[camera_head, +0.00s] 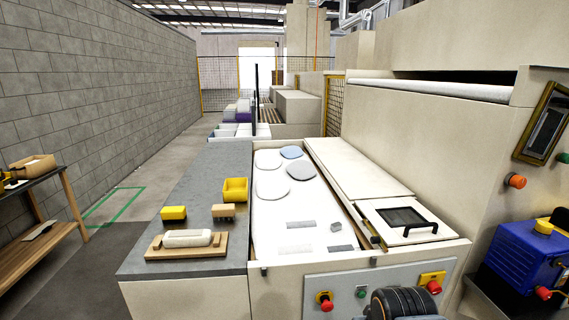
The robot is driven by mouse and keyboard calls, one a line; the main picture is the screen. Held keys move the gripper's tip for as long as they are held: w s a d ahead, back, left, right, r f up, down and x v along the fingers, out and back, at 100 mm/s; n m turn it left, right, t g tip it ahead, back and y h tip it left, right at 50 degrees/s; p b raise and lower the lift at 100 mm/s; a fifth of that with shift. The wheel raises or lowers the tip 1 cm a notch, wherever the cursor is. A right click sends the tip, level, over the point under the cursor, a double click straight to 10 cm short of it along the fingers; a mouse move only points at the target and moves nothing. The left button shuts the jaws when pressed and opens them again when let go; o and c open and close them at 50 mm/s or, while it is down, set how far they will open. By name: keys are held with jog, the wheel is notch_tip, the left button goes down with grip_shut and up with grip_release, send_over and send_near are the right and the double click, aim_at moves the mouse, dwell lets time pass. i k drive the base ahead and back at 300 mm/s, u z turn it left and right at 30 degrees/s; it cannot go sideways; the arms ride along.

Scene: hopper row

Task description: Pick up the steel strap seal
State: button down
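A small grey block (336,227) lies on the white surface inside the open hopper, towards its front right. It may be the steel strap seal, but it is too small to tell for sure. Flat grey strips lie around it: one to its left (301,224), one at the front left (299,249) and one at the front right (341,248). A dark rounded part, which looks like part of my arm, shows at the bottom edge in front of the hopper. No gripper fingers show, and nothing touches the grey pieces.
Several rounded pale pads (272,186) lie further back in the hopper. The grey counter (190,262) at left holds a yellow bin (235,190), a yellow block (173,213), a brush (223,211) and a wooden tray (153,251). A handled lid (403,219) borders the right.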

aim_at(337, 226)
jog(key=z, duration=0.85)
jog(key=i, duration=0.85)
jog(key=u, duration=2.4)
